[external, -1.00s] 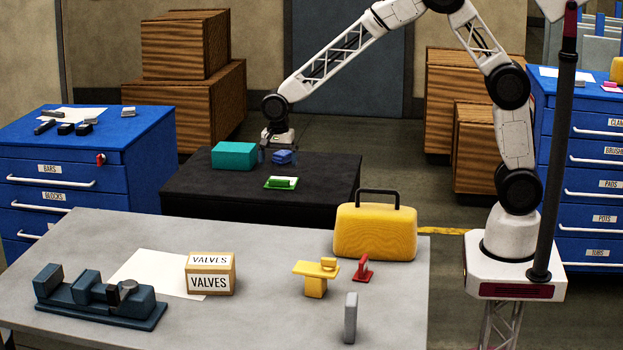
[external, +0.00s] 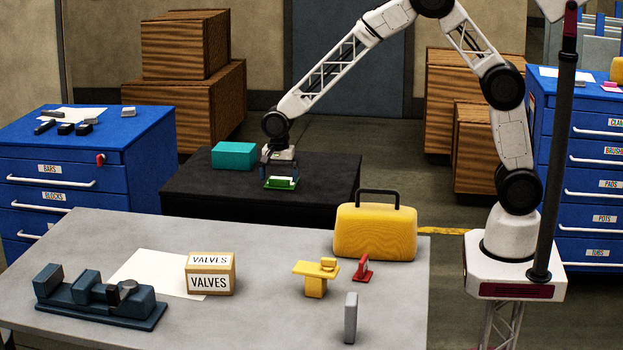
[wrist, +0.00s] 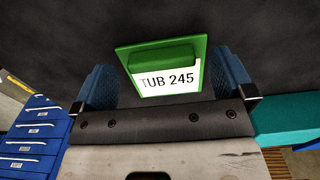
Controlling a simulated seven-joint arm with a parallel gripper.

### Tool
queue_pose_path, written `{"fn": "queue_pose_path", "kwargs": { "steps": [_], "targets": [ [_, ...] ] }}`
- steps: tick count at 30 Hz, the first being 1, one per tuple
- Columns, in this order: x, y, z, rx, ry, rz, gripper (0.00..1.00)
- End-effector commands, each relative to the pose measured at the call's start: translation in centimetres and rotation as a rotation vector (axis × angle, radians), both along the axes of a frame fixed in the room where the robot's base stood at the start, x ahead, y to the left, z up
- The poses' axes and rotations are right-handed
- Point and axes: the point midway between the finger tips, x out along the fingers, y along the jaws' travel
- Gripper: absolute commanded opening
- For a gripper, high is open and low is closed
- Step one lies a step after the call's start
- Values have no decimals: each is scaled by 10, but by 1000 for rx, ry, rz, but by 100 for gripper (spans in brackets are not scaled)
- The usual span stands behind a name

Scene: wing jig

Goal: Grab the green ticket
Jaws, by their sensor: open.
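The green ticket (external: 281,184) lies on the black table (external: 220,205) in the external view. In the wrist view the ticket (wrist: 192,50) shows a green frame, a raised green bar and a white label reading "TUB 245". My gripper (external: 281,178) is just above or at the ticket, pointing down. In the wrist view my gripper (wrist: 165,75) is open, with one blue finger on each side of the ticket. A gap shows between the ticket and the left finger; the right finger is closer. I cannot tell the exact height of the fingertips.
A teal box (external: 234,156) stands left of my gripper on the black table. The table's right part is clear. The grey workbench in front holds a yellow case (external: 375,232), a valves box (external: 210,274) and other parts.

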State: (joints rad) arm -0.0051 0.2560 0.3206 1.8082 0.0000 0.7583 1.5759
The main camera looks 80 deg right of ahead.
Motion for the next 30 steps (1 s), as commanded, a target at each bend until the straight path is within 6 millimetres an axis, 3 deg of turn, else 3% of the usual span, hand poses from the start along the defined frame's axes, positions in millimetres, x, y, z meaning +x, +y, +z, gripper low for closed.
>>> {"fn": "queue_pose_path", "kwargs": {
  "steps": [6,22,30],
  "targets": [
    [0,0,-13,0,-1,0,100],
    [0,0,-13,0,-2,0,100],
    [0,0,-13,0,-2,0,60]
  ]
}}
